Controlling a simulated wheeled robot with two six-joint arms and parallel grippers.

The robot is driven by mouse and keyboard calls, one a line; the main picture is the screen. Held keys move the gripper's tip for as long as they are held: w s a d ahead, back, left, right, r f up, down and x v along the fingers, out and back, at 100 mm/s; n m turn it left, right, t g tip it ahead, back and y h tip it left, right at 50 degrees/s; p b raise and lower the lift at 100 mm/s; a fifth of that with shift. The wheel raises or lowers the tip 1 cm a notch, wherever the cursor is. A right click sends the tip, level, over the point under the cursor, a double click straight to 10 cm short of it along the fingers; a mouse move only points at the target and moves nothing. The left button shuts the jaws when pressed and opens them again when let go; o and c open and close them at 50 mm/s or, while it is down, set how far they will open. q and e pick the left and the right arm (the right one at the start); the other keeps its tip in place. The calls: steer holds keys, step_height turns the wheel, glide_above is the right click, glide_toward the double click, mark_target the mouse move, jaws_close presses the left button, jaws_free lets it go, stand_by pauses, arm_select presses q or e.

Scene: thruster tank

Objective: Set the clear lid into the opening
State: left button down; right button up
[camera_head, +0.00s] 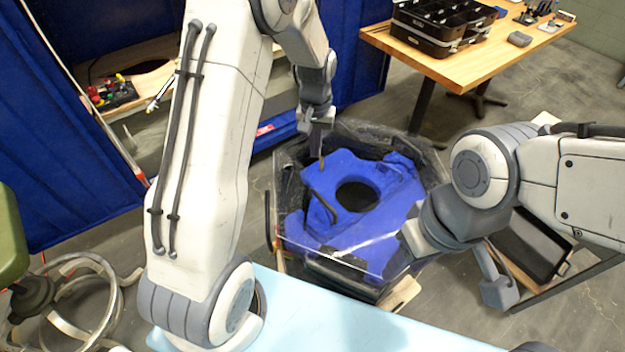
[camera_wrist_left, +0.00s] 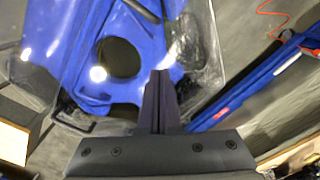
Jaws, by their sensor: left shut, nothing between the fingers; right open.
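The clear lid (camera_head: 345,246) shows as a transparent sheet with a bright edge across the top of the dark tank (camera_head: 433,165). I cannot tell whether it sits fully in the opening. Beneath it is a blue block (camera_head: 322,182) with a round dark hole; it also shows in the left wrist view (camera_wrist_left: 85,75). My left gripper (camera_head: 321,160) is shut and empty, pointing down above the tank's far left part; its fingers also show in the left wrist view (camera_wrist_left: 162,75). My right gripper (camera_head: 425,245) is open at the tank's near right side, its fingers partly hidden.
A pale blue surface (camera_head: 350,315) lies in front of the tank. A wooden table (camera_head: 480,62) with a black case (camera_head: 443,24) stands at the back right. A black tray (camera_head: 530,245) lies below my right arm. Metal rings (camera_head: 75,300) lie at the left. Blue curtains (camera_head: 65,165) hang behind.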

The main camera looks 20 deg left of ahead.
mark_target(311, 185)
arm_select(q)
steer(key=f, duration=0.6)
steer(key=f+p, duration=0.1)
steer(key=f, duration=0.3)
steer(key=shift+a, duration=0.25)
steer(key=s, duration=0.2)
steer(key=s+p, duration=0.1)
steer(key=shift+d+f, duration=0.15)
steer(key=shift+d, duration=0.1)
steer(key=shift+s+d+f, duration=0.1)
steer(key=shift+s, duration=0.25)
